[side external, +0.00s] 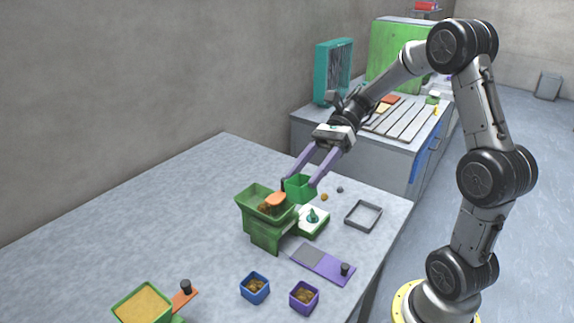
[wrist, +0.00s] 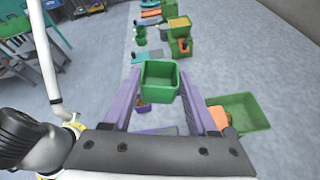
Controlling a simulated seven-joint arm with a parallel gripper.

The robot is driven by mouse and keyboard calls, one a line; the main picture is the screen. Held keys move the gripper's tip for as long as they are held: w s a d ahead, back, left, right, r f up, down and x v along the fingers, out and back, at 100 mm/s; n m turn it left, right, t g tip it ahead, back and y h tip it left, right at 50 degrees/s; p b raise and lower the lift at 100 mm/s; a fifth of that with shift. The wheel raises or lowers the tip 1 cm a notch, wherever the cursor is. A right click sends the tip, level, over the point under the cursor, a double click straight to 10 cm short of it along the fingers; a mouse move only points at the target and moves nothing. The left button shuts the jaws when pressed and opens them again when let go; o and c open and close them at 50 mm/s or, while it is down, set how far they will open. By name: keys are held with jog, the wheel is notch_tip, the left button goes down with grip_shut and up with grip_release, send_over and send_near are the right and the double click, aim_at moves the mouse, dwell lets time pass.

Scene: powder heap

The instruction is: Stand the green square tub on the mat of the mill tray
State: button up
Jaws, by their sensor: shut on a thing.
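The green square tub (side external: 299,188) is between the purple fingers of my gripper (side external: 298,184), which is shut on it. It is held upright above the bench, just right of and behind the green hopper (side external: 258,198). In the wrist view the tub (wrist: 160,83) sits between the fingertips (wrist: 160,92), its open top showing a bare green inside. A purple plate with a grey mat (side external: 307,255) and a black knob lies in front of the hopper. A grey rimmed square tray (side external: 363,215) lies to the right. I cannot tell which is the mill tray.
The hopper holds brown powder and an orange piece (side external: 275,199). A white-topped green block (side external: 314,221) stands beside it. A blue tub (side external: 254,289) and a purple tub (side external: 304,297) stand in front. A powder-filled green bin (side external: 142,306) is front left. The left bench is clear.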

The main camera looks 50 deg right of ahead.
jog(key=shift+s+d+f+n, duration=0.3)
jog(key=shift+f+n, duration=0.25)
jog(key=shift+f, duration=2.35)
jog(key=shift+s+d+f+n, duration=0.15)
jog(key=shift+d+f+n, duration=0.35)
jog(key=shift+f, duration=2.35)
jog(key=shift+s+d+f+n, duration=0.3)
jog(key=shift+f+n, duration=0.25)
jog(key=shift+f, duration=2.35)
jog(key=shift+f, duration=0.45)
jog(key=o, duration=1.6)
jog(key=shift+c, duration=0.2)
notch_tip(320, 180, up, 7)
jog(key=shift+g, duration=0.3)
